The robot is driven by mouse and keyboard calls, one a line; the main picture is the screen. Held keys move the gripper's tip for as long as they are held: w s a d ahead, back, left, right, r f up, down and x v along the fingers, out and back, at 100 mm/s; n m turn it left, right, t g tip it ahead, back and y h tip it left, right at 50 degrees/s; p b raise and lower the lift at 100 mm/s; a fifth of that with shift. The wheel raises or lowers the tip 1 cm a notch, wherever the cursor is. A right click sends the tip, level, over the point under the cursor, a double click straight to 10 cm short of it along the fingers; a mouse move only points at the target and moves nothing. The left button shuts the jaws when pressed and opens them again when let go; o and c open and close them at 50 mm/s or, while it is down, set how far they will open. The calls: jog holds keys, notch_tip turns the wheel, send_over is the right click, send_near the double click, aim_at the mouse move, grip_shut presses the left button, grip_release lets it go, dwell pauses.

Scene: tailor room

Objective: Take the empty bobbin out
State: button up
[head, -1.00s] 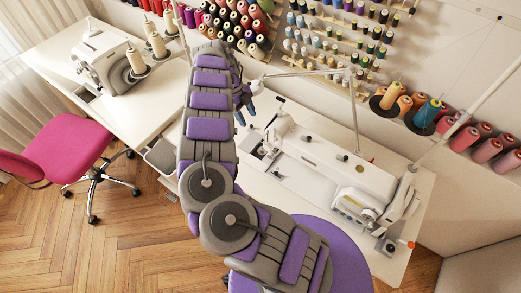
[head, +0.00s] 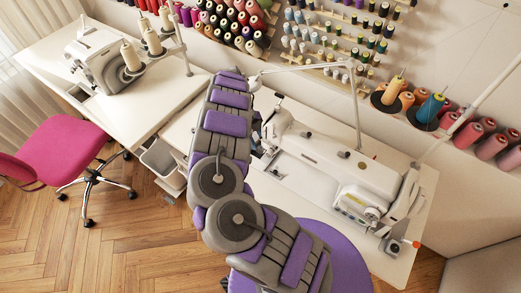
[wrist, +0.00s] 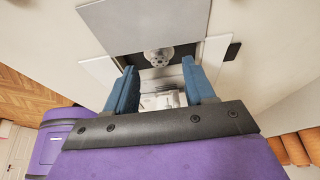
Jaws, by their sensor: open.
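In the wrist view a round, shiny metal part (wrist: 158,57) sits in a dark opening under a grey plate; it looks like the bobbin case, and I cannot tell the bobbin itself apart in it. My gripper (wrist: 159,70) is open, with its two blue fingers to either side of and just short of this part. Nothing is held between them. The white sewing machine (head: 335,175) stands on the white table in the head view. There my arm hides most of the gripper and the machine's left end.
The white table (head: 392,262) has a purple seat (head: 345,262) at its front. A second machine (head: 95,55) and a pink chair (head: 68,150) are at left. A thread rack (head: 345,30) and large cones (head: 425,110) line the back. A thin stand rises behind the machine.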

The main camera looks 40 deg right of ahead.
aim_at(259, 147)
jog(key=x, duration=0.3)
jog(key=shift+f+b, duration=0.1)
jog(key=shift+b, duration=0.3)
grip_shut()
